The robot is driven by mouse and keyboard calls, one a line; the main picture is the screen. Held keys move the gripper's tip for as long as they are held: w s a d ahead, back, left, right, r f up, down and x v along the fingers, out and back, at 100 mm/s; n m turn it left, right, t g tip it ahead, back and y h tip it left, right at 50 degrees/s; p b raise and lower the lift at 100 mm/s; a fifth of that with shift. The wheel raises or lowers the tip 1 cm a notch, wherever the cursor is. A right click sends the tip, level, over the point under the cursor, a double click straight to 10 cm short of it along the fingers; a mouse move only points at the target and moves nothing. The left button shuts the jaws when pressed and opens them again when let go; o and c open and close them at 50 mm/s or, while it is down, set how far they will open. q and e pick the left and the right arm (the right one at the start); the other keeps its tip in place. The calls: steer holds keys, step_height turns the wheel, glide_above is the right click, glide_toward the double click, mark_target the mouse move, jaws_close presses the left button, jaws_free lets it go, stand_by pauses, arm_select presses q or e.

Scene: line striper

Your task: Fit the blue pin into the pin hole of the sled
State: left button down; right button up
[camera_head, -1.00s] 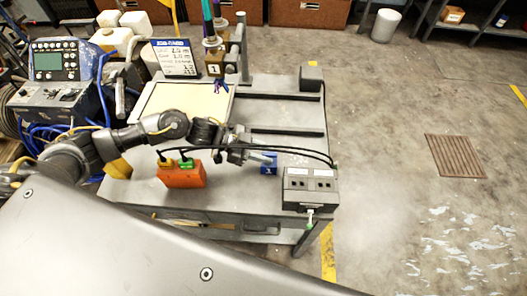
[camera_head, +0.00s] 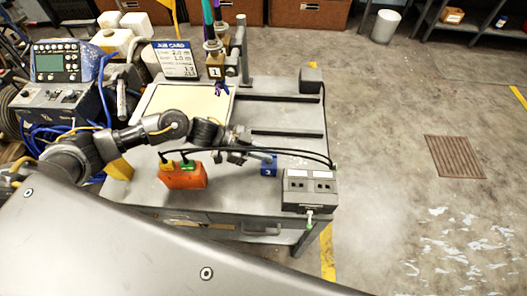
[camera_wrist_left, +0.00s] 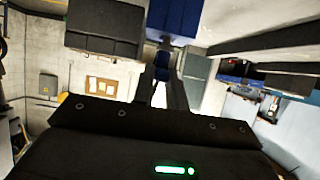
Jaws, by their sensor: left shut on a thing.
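My left gripper (camera_head: 254,157) reaches over the table from the left, at a small blue block with a white mark (camera_head: 269,166). In the left wrist view its two fingers (camera_wrist_left: 165,78) are shut on a dark blue piece (camera_wrist_left: 167,65), which I take to be the blue pin. A larger blue body (camera_wrist_left: 175,18) shows just beyond the fingertips. The pin's tip and the pin hole are not visible, and I cannot pick out the sled for certain. My right gripper is not in view.
An orange box (camera_head: 184,178) with yellow and green plugs stands left of the gripper. Black cables arch over the gripper to a grey socket box (camera_head: 309,190).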

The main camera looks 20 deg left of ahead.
arm_select(q)
steer(key=shift+r, duration=0.25)
steer(key=shift+r+p, duration=0.45)
steer(key=shift+p, duration=0.15)
steer(key=shift+r+p, duration=2.25)
steer(key=shift+r, duration=0.1)
